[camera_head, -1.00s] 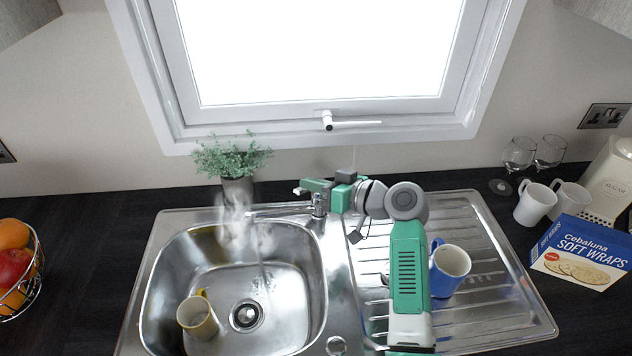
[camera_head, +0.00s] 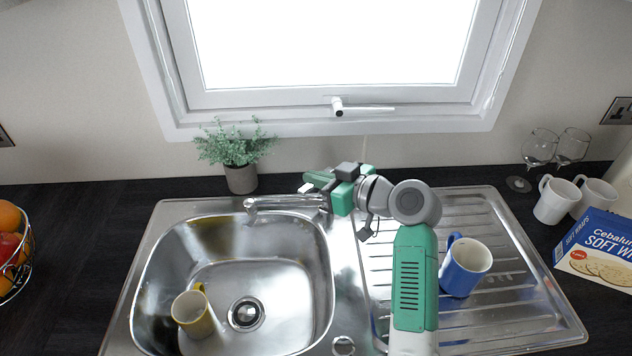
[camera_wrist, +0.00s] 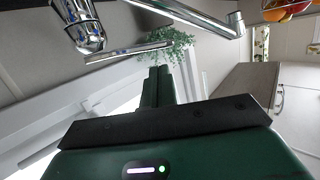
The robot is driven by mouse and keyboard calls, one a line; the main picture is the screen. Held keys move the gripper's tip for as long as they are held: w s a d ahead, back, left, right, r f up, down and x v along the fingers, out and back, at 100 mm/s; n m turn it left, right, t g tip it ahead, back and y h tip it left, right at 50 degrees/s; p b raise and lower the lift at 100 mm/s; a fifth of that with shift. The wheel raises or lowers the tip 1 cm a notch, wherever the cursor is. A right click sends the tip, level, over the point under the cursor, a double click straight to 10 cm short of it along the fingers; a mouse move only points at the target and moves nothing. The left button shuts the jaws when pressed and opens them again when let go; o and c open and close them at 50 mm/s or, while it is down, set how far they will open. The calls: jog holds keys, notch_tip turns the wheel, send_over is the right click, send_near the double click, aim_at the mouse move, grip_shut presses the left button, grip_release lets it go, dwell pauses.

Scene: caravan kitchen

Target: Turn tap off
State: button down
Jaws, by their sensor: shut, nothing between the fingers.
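The chrome tap (camera_head: 285,202) stands at the back of the sink, its spout reaching left over the basin. No water or steam shows at the spout in the head view. My gripper (camera_head: 306,187) is at the tap's body, just above and behind the spout; its fingers are shut and empty. In the wrist view, the shut fingers of my gripper (camera_wrist: 158,75) point toward the tap's chrome body (camera_wrist: 88,38) and a thin chrome lever (camera_wrist: 128,53). The fingertips are close to the lever; I cannot tell whether they touch.
A yellow-and-white mug (camera_head: 192,314) sits in the sink basin (camera_head: 285,325). A blue-and-white mug (camera_head: 465,267) stands on the drainer (camera_head: 510,312), right of my arm. A potted plant (camera_head: 238,160) stands behind the sink. White mugs (camera_head: 556,200) and a wraps box (camera_head: 597,247) are at right.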

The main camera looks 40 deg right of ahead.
jog(key=r+v, duration=0.2)
jog(key=v, duration=0.8)
jog(key=shift+r+b, duration=0.25)
jog(key=shift+b, duration=0.1)
jog(key=shift+d, duration=0.1)
jog(key=w+a+r+t+h, duration=0.25)
jog(key=a+r, duration=0.45)
jog(key=a, duration=0.4)
jog(key=w+a+r+t+h, duration=0.1)
jog(key=w+a+r, duration=0.4)
jog(key=a, duration=0.7)
jog(key=s+a+r+m+t, duration=0.1)
jog(key=s+a+r+t, duration=0.5)
jog(key=s+a+r, duration=0.7)
notch_tip(320, 180, up, 16)
jog(key=a+p, duration=0.3)
jog(key=p, duration=1.2)
jog(key=shift+s+r+m+y, duration=0.2)
jog(key=shift+s+m+y, duration=0.1)
jog(key=shift+y, duration=0.15)
